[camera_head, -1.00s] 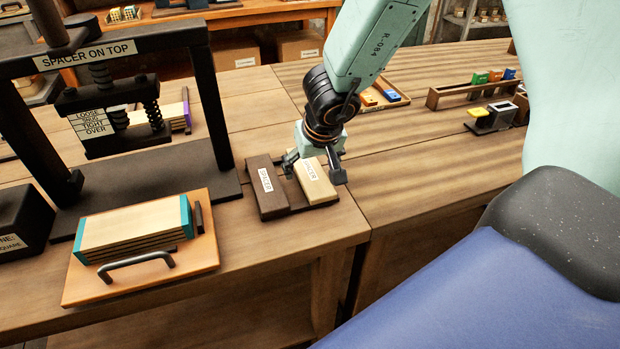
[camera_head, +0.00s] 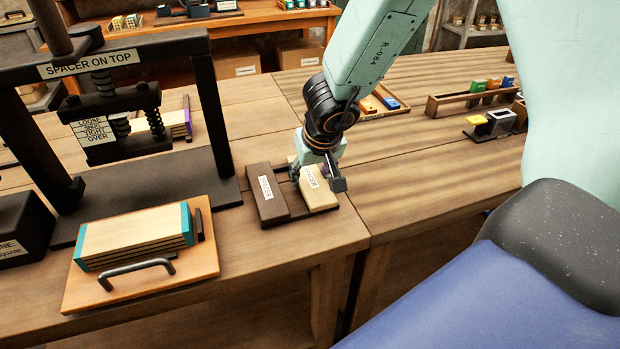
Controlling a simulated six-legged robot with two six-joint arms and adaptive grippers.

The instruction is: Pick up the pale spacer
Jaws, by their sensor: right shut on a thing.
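The pale spacer (camera_head: 317,194) is a cream block with a white SPACER label. It lies on a dark base on the table, to the right of the dark brown spacer (camera_head: 266,194). My right gripper (camera_head: 318,182) reaches down from above and is shut on the pale spacer, one finger on each side. The gripper hides the far end of the spacer. I cannot tell whether the spacer is clear of its base. My left gripper is not in view.
A dark press (camera_head: 135,90) labelled SPACER ON TOP stands at the left. In front of it, a wooden board (camera_head: 205,262) with a handle bears a layered stack (camera_head: 135,236) with teal ends. Small coloured blocks in racks (camera_head: 470,92) lie at the right. Bare table lies right of the spacers.

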